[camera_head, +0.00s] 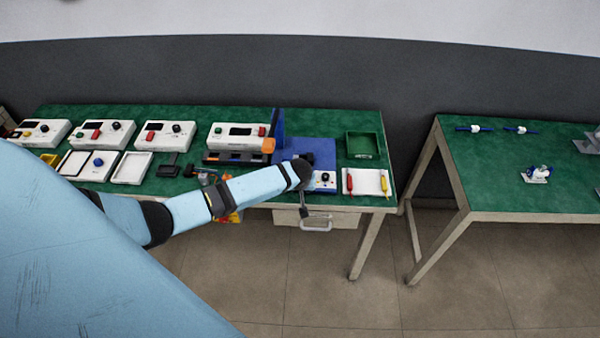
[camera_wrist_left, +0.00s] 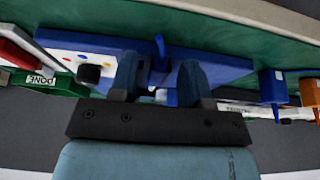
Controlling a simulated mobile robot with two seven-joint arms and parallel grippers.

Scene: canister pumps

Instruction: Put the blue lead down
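My left gripper (camera_wrist_left: 159,62) has its two fingers apart in the left wrist view. A slim blue upright piece (camera_wrist_left: 158,48) stands in the gap between them, with space visible on both sides. It may be the blue lead; I cannot tell. Behind the fingers is a blue board (camera_wrist_left: 215,65), which also shows in the head view (camera_head: 322,150). In the head view my left arm reaches over the table to the board's front side, and its wrist mostly hides the gripper. My right gripper is not in view.
A white panel with a black knob (camera_head: 322,181) sits by the board. To its right are a white tray (camera_head: 364,176) with a red and a yellow item, and a green tray (camera_head: 361,135). White units line the table's left. Another green table (camera_head: 500,170) stands apart at right.

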